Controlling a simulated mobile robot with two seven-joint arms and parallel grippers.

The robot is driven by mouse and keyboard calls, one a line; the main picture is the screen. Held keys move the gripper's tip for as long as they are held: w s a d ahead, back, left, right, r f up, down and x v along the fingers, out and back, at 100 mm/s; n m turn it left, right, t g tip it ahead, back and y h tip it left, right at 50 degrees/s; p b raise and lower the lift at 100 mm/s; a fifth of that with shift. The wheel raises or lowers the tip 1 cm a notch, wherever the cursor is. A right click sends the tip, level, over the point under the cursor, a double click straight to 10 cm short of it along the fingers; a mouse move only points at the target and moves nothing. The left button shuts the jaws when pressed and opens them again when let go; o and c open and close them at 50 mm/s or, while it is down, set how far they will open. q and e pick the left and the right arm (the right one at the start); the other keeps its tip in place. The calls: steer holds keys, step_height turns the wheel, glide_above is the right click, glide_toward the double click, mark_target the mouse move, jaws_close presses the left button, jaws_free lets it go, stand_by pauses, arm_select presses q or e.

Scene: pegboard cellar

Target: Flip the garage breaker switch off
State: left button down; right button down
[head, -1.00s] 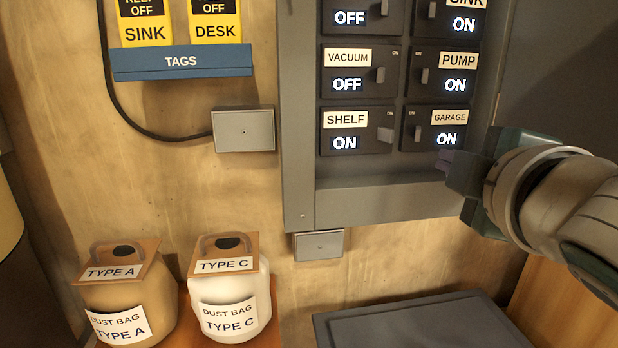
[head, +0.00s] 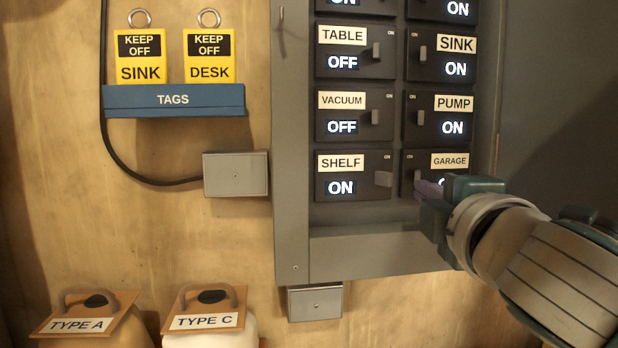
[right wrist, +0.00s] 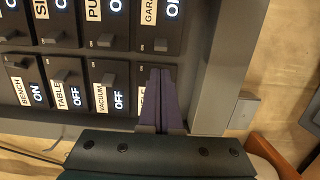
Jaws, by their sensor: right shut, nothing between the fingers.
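The garage breaker (head: 450,162) is the lowest in the right column of the grey panel. Its lever (head: 418,180) stands at the block's left side, and its lit display is mostly hidden behind my gripper. My right gripper (head: 430,189) is shut and empty, its purple fingertips close to the lever's lower right; I cannot tell whether they touch. In the right wrist view, the shut fingers (right wrist: 161,72) cover part of the shelf breaker's label, and the garage lever (right wrist: 157,45) shows just beyond their tips. The garage display is cut by the frame edge there. My left gripper is not in view.
The shelf breaker (head: 343,188) reads ON, left of garage; the pump breaker (head: 453,127), above garage, reads ON. Other breakers fill the panel. A blue tag rack (head: 174,100) hangs left. Lidded dust bag jars (head: 212,338) stand low left. The panel's lower ledge (head: 375,250) is clear.

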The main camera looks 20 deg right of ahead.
steer(key=x, duration=0.7)
steer(key=shift+w, duration=0.1)
steer(key=shift+s+d+n+t+y+p, duration=0.2)
steer(key=shift+n+y+p, duration=0.15)
steer(key=shift+y, duration=0.2)
steer(key=shift+s+d+n+t+y+p, duration=0.15)
steer(key=shift+n+t+y+p, duration=0.15)
steer(key=shift+y, duration=0.25)
steer(key=shift+s, duration=0.15)
steer(key=shift+s+d+p, duration=0.1)
steer(key=shift+d+p, duration=0.05)
steer(key=shift+p, duration=0.15)
steer(key=shift+s+d, duration=0.25)
steer(key=shift+d, duration=0.2)
glide_toward(403, 177)
steer(key=shift+s+d+b, duration=0.2)
steer(key=shift+s+b, duration=0.25)
steer(key=shift+s, duration=1.9)
